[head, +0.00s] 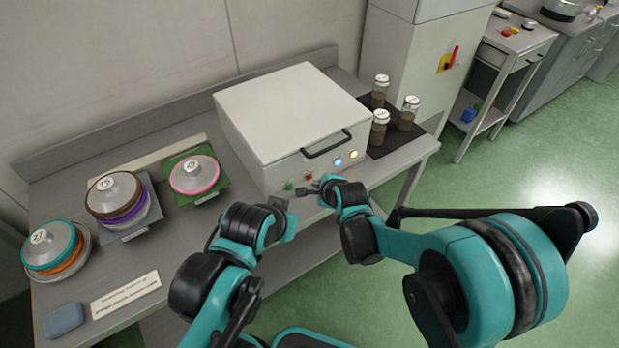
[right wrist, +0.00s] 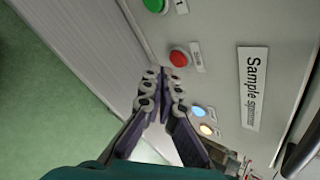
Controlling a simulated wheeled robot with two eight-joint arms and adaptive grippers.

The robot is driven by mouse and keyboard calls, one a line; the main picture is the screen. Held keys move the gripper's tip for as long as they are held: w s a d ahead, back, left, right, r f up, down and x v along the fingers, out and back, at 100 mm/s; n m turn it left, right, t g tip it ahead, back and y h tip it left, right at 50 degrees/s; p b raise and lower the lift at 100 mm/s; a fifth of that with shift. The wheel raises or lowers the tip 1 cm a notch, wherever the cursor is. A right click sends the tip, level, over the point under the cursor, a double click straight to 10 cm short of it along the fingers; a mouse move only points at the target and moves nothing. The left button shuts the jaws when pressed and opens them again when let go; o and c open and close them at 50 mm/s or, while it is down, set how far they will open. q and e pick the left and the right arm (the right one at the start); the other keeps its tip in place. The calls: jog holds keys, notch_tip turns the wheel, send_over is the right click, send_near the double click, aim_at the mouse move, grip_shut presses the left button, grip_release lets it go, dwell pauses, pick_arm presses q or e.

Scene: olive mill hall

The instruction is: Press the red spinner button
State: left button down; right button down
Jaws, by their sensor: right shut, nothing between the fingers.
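The sample spinner is a white box (head: 290,115) with a dark handle and a row of buttons low on its front. The red button (head: 309,177) sits between the green button (head: 289,186) and the blue one (head: 338,163). It also shows in the right wrist view (right wrist: 179,57), round on a grey collar. My right gripper (head: 311,188) is shut and empty, its tips (right wrist: 164,74) close to the red button; I cannot tell whether they touch. My left gripper (head: 283,205) hangs at the table's front edge near the green button; its fingers are unclear.
An orange-lit button (head: 353,154) is right of the blue one. Several jars (head: 380,132) stand on a dark mat right of the box. Stacked coloured discs (head: 115,195) and a pink-rimmed disc (head: 194,174) lie to the left.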

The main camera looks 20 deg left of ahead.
jog(key=shift+w+a, duration=0.3)
jog(key=shift+a, duration=0.1)
jog(key=shift+w+a, duration=0.2)
jog(key=shift+a, duration=0.05)
dwell(0.8)
jog(key=shift+s+d, duration=0.5)
jog(key=shift+d, duration=0.15)
dwell(0.3)
jog(key=s+d, duration=0.1)
jog(key=d, duration=0.1)
jog(key=s+d+b, duration=0.1)
jog(key=s+d, duration=0.1)
dwell(0.4)
dwell(0.6)
